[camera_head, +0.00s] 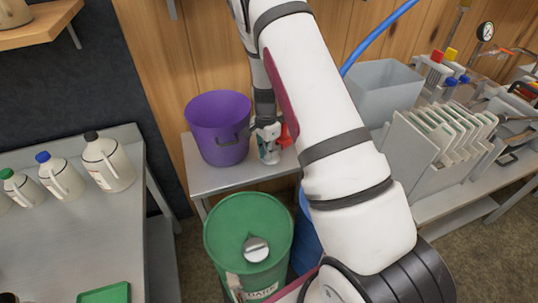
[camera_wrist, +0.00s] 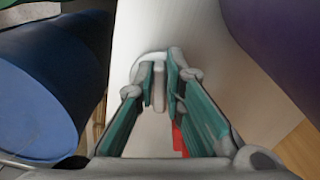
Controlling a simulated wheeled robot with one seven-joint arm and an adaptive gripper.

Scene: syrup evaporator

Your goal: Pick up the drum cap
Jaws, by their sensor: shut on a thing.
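My gripper (camera_head: 269,150) is low over the metal table, just right of the purple bucket (camera_head: 218,128). In the wrist view its teal-lined fingers (camera_wrist: 160,88) are closed around a small pale cap (camera_wrist: 158,84), which I take to be the drum cap. The cap stands edge-on between the fingertips, and the fingers hide part of it. I cannot tell whether it touches the table. The green drum (camera_head: 225,215) stands in front of the table, with a round grey fitting (camera_head: 257,249) on its lid.
A blue drum (camera_wrist: 35,95) stands beside the green one, mostly hidden by my arm in the head view. A red object (camera_head: 286,135) is close to my gripper. Jugs (camera_head: 108,162) stand on the left table. A grey bin (camera_head: 382,92) and filter plates (camera_head: 432,140) are at right.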

